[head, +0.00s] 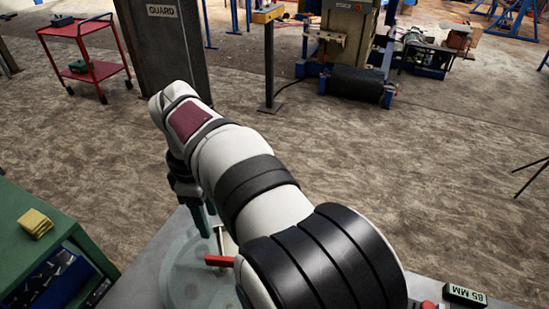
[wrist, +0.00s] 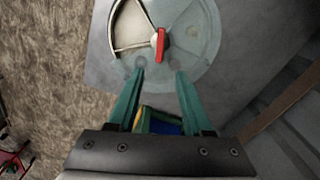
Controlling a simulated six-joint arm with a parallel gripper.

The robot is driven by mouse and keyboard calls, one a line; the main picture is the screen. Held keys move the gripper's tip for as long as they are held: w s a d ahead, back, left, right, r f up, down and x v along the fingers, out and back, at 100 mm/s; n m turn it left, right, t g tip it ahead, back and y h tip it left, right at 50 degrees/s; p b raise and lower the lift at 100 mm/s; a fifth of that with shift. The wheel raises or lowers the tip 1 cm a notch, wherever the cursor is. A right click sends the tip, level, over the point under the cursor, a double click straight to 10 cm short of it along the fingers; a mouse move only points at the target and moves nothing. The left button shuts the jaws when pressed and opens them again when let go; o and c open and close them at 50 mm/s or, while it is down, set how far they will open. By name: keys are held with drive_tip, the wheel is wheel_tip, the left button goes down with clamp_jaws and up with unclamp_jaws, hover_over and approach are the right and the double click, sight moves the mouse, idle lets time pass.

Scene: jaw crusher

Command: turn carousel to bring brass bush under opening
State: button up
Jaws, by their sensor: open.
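The carousel (wrist: 196,38) is a round, pale, greenish see-through disc on a grey table top. In the head view its disc (head: 185,285) is partly hidden behind my arm. A wedge-shaped opening (wrist: 130,28) shows at its upper left in the wrist view, with a beige surface inside. A red handle (wrist: 161,45) stands near the middle of the disc; it also shows in the head view (head: 219,261). My gripper (wrist: 160,74) is open, its teal fingers apart and empty, with the tips just below the handle in the wrist picture. I cannot make out a brass bush.
A green bench (head: 60,225) with a yellow cloth (head: 35,223) stands at the left. A dark GUARD cabinet (head: 165,50) and a red trolley (head: 85,50) stand farther off, with open floor between.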

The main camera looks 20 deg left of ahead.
sight(221, 258)
wheel_tip(221, 258, down, 15)
drive_tip(key=shift+d+r, duration=0.1)
clamp_jaws()
idle(1.4)
